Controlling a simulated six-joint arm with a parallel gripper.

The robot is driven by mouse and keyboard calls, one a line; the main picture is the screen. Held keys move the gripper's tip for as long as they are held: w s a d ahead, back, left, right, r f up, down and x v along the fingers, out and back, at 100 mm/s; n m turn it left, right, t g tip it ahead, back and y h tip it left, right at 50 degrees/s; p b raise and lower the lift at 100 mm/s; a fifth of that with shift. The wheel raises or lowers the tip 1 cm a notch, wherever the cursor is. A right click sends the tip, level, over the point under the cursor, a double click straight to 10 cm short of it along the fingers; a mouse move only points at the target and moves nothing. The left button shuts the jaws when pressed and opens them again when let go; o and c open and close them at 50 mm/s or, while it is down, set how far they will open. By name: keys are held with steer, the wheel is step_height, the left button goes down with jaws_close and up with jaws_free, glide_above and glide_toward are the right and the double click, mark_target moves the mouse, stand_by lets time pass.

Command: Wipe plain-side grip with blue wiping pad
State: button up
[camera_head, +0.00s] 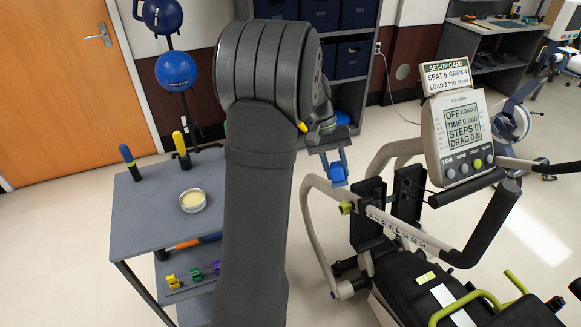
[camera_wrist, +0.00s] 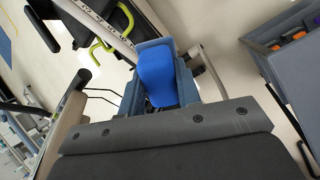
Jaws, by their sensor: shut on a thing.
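My gripper (camera_head: 338,166) is shut on the blue wiping pad (camera_head: 338,175), to the right of my arm and in the air beside the stepper frame. In the wrist view the blue pad (camera_wrist: 156,75) is between the fingers. The stepper has a near black grip (camera_head: 486,222) by the tube with printed marks (camera_head: 405,233). A farther black grip (camera_head: 467,188) lies below the console. The pad is apart from both grips.
The console (camera_head: 460,140) with a set-up card (camera_head: 459,76) stands above the grips. Curved tubes (camera_head: 312,225) rise near my gripper. A grey table (camera_head: 150,215) at left holds a round tin (camera_head: 193,200) and two upright-handled tools (camera_head: 181,150). Open floor lies behind.

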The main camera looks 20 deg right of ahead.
steer(key=s+d+m, duration=0.1)
steer(key=s+d, duration=0.2)
steer(key=s, duration=0.4)
steer(key=s+d+m+y, duration=0.1)
steer(key=s+d, duration=0.3)
steer(key=s, duration=0.3)
steer(key=s+d+r+m, duration=0.1)
steer(key=s+d, duration=0.3)
steer(key=s, duration=0.3)
steer(key=shift+d+m+y, duration=0.15)
steer(key=shift+m+y, duration=0.25)
steer(key=shift+w+f, duration=0.65)
steer(key=shift+w, duration=0.1)
steer(key=shift+w+f, duration=0.4)
steer(key=shift+w, duration=0.15)
steer(key=shift+x, duration=0.95)
steer(key=shift+s+r, duration=0.1)
steer(key=shift+s, duration=0.05)
